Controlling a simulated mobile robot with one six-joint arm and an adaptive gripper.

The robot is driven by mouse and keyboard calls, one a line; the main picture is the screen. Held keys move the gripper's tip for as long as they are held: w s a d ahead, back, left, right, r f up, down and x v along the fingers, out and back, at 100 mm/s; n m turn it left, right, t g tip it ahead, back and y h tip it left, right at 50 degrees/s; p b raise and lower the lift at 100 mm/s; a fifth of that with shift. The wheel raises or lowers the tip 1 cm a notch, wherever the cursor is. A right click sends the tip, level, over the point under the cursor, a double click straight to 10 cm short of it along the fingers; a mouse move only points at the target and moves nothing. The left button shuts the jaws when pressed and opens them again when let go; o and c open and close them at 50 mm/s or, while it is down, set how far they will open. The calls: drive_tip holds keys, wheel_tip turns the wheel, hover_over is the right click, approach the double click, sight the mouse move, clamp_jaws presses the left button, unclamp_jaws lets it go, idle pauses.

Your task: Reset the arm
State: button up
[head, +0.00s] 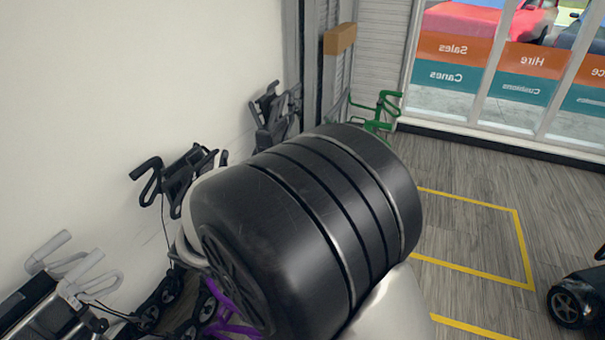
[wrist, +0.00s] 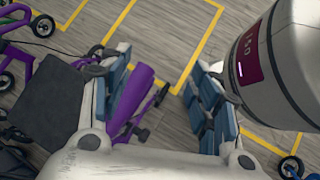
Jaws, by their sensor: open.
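My gripper (wrist: 158,70) shows in the wrist view with its two blue-padded fingers spread apart. Nothing is held between them. Grey wood floor and part of a purple frame (wrist: 138,92) show in the gap beyond the fingers. I cannot tell how far away the purple frame is. In the head view my own large black and white arm link fills the middle and hides much of the floor and the things behind it. The gripper itself does not show in the head view.
Scooters and walkers line the left wall, including a grey-handled one (head: 85,275), a dark one (head: 178,172) and a green frame (head: 383,110). Yellow-marked floor (head: 470,235) at the right is open. A dark wheel (head: 568,305) stands at the lower right.

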drive_tip(key=s+d+r+m+t+y, duration=0.3)
drive_tip(key=s+d+r+m+y, duration=0.5)
drive_tip(key=s+d+r+m, duration=0.4)
drive_tip(key=d+r+m, duration=0.1)
drive_tip(key=r+m, duration=0.1)
drive_tip(key=m, duration=0.3)
drive_tip(key=shift+s+d+t, duration=0.2)
drive_tip(key=shift+d+t, duration=0.1)
drive_tip(key=shift+t, duration=0.1)
